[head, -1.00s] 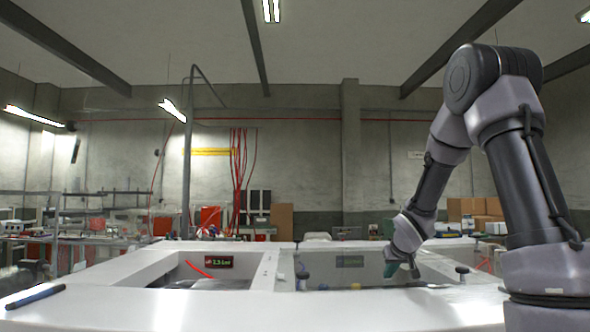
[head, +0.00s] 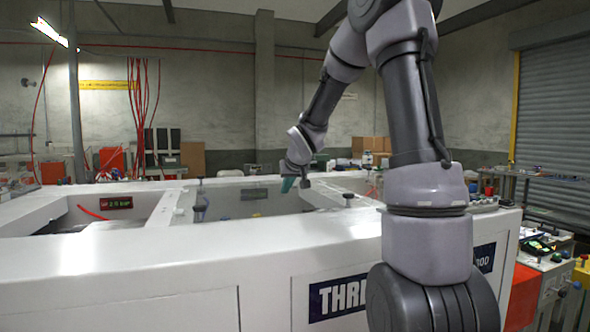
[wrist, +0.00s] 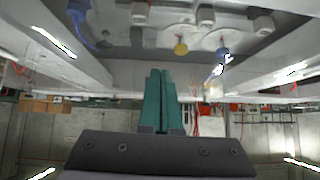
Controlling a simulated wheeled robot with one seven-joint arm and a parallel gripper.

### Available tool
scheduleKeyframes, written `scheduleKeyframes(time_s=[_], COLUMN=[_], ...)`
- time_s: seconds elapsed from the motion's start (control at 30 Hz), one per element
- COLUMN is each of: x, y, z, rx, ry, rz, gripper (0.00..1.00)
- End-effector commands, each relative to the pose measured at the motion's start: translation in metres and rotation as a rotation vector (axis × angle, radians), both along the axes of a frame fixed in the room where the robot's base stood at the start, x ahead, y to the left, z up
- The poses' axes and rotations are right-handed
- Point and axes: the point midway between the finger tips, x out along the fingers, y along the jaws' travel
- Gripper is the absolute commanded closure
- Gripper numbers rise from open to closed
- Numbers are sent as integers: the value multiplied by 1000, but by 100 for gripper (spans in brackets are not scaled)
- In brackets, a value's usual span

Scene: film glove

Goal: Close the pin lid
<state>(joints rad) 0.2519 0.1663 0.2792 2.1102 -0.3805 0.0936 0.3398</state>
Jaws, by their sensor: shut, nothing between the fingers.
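My gripper (head: 288,185) is over the right-hand opening of the white machine (head: 130,262) in the head view. Its teal fingers also show in the wrist view (wrist: 160,98), pressed together with nothing between them. I cannot pick out a pin lid for certain. In the wrist view, a yellow round part (wrist: 181,48) and a blue part (wrist: 222,53) lie beyond the fingertips, apart from them. Small dark knobs stand on the machine's frame, one right of the gripper (head: 348,196) and one left of it (head: 197,208). The opening's floor is mostly hidden in the head view.
A left opening holds a small lit display (head: 116,203) and a red tube. A white beam (head: 165,207) divides the two openings. A side bench (head: 548,262) with coloured buttons stands at the right. A grey shutter (head: 553,130) closes the right wall.

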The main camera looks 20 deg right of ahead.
Motion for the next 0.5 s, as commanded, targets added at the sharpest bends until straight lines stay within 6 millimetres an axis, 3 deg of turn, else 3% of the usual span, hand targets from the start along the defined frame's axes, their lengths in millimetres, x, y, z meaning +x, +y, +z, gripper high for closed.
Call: scheduleKeyframes(time_s=[0.5], x=[-39], y=[-2], z=[42], rx=[-1], ry=[-8], rz=[-5], gripper=[100])
